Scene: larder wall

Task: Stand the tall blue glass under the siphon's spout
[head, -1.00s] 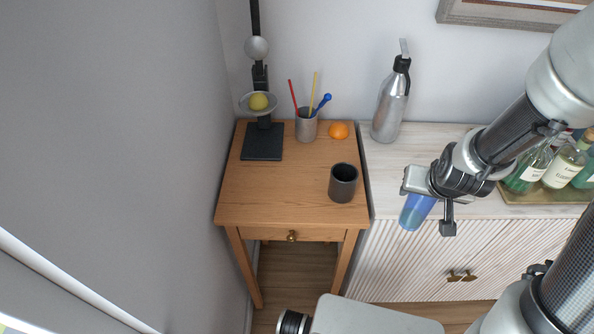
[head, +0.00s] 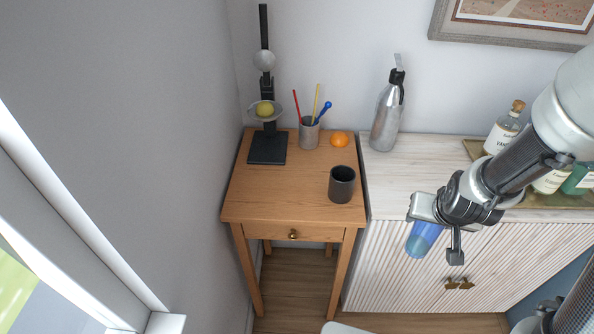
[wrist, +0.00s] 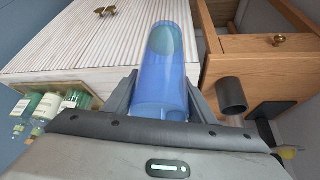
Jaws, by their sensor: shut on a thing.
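The tall blue glass (head: 423,238) is held in my gripper (head: 437,232), in front of the pale ribbed cabinet. In the wrist view the glass (wrist: 162,75) is clear blue and sits between the two fingers of my gripper (wrist: 160,100). The siphon (head: 388,112) is a silver bottle with a black collar and a light upright piece on top. It stands at the back left of the pale cabinet top, by the wall. Its spout is too small to make out clearly. The glass is lower and nearer than the siphon, well apart from it.
A wooden side table (head: 250,200) at left bears a dark cup (head: 342,184), an orange (head: 339,139), a grey pot of sticks (head: 309,133) and a black stand (head: 268,148). Bottles (head: 504,130) stand on a tray at right. The pale cabinet top (head: 420,160) is clear before the siphon.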

